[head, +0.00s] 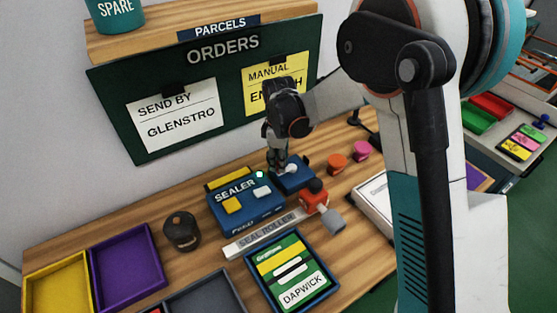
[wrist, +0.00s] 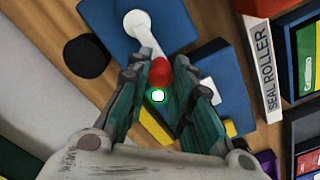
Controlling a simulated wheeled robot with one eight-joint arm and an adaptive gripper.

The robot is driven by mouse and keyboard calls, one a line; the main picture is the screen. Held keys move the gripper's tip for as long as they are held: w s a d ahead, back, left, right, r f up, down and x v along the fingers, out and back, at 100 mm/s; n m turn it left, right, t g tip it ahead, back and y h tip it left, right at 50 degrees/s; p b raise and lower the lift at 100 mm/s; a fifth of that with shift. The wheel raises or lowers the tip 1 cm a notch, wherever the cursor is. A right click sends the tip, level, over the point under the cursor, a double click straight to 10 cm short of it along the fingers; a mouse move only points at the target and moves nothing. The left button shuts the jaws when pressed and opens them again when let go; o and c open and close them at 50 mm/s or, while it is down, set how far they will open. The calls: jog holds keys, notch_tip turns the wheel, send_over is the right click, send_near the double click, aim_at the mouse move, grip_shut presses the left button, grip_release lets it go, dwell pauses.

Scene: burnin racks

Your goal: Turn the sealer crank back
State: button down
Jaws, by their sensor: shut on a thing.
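The blue sealer (head: 240,203) stands on the wooden bench, with a blue base (head: 296,178) beside it on the right. In the wrist view the crank is a pale arm (wrist: 140,30) running from a round white hub over a blue plate to a red knob (wrist: 160,72). My gripper (wrist: 168,88) is shut on the knob, its teal-padded fingers on either side. In the head view my gripper (head: 277,168) reaches down to the crank from above, and its fingers hide the knob. A bright green-rimmed lamp (wrist: 158,96) shows between the fingers and also on the sealer in the head view.
The seal roller strip (head: 262,235) lies in front of the sealer, near a red-and-grey tool (head: 315,195). A dark round pot (head: 181,231) stands left. Orange (head: 337,165) and pink cups stand right. The orders board (head: 215,90) rises behind. Trays fill the bench front.

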jog(key=c, duration=1.4)
grip_release()
jog(key=shift+o, duration=0.2)
jog(key=shift+r, duration=0.1)
notch_tip(320, 180, up, 12)
